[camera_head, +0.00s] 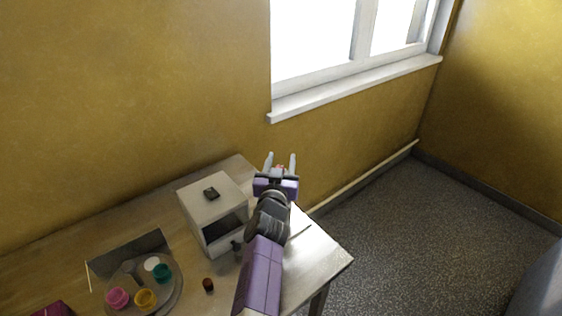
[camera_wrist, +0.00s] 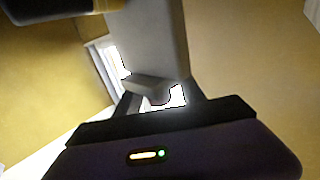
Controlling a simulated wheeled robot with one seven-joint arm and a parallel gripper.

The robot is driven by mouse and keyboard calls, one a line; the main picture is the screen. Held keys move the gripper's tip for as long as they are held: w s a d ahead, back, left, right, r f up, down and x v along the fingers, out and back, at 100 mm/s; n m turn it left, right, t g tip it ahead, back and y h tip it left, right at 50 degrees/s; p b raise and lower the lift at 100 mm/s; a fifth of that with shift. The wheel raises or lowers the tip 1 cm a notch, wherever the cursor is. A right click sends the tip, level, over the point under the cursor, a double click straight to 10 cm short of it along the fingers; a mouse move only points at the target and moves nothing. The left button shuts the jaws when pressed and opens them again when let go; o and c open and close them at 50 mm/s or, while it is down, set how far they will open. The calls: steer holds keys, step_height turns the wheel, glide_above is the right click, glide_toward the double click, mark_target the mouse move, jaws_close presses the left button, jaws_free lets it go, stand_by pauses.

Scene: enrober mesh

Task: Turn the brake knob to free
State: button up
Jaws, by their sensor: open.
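A white box-shaped machine (camera_head: 212,208) with a dark front opening stands on the wooden table (camera_head: 140,222). A small black piece (camera_head: 211,193) sits on its top, and a dark knob-like part (camera_head: 237,246) is at its lower front. I cannot tell which of these, if either, is the brake knob, and no free marking is readable. My gripper (camera_head: 280,162) is open, raised beyond the machine's right side, its fingers pointing toward the wall. A small reddish spot shows between the fingers; I cannot tell what it is.
A round grey tray (camera_head: 173,300) with pink, yellow, teal and white cups is at the table's front left. A dark panel stands behind it. A small dark red cylinder (camera_head: 208,285) stands between tray and my arm.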

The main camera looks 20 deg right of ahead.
jaws_close()
steer(key=shift+f+n+t+y, duration=0.1)
steer(key=shift+n+t+y, duration=0.2)
steer(key=shift+n+y, duration=0.3)
steer(key=shift+a+f+n+t+y+b, duration=0.15)
steer(key=shift+n+t+y+b, duration=0.25)
steer(key=shift+n+y+b, duration=0.7)
steer(key=shift+s+a+r+n+g+y+b, duration=0.15)
steer(key=shift+a+n+g+y+b, duration=0.45)
steer(key=shift+n+g+y+b, duration=2.45)
steer(key=shift+s+a+r+n+t+y+b, duration=0.1)
steer(key=shift+s+a+n+y+b, duration=0.4)
steer(key=shift+n+y+b, duration=2.95)
steer(key=shift+a+r+n+g+y+b, duration=0.1)
steer(key=shift+a+n+g+y+b, duration=1.05)
steer(key=shift+y+b, duration=4.6)
steer(key=h+b, duration=0.1)
steer(key=b, duration=0.1)
steer(key=g+h+b, duration=0.1)
steer(key=h+b, duration=0.1)
steer(key=shift+d+m+h, duration=0.25)
steer(key=shift+d, duration=0.1)
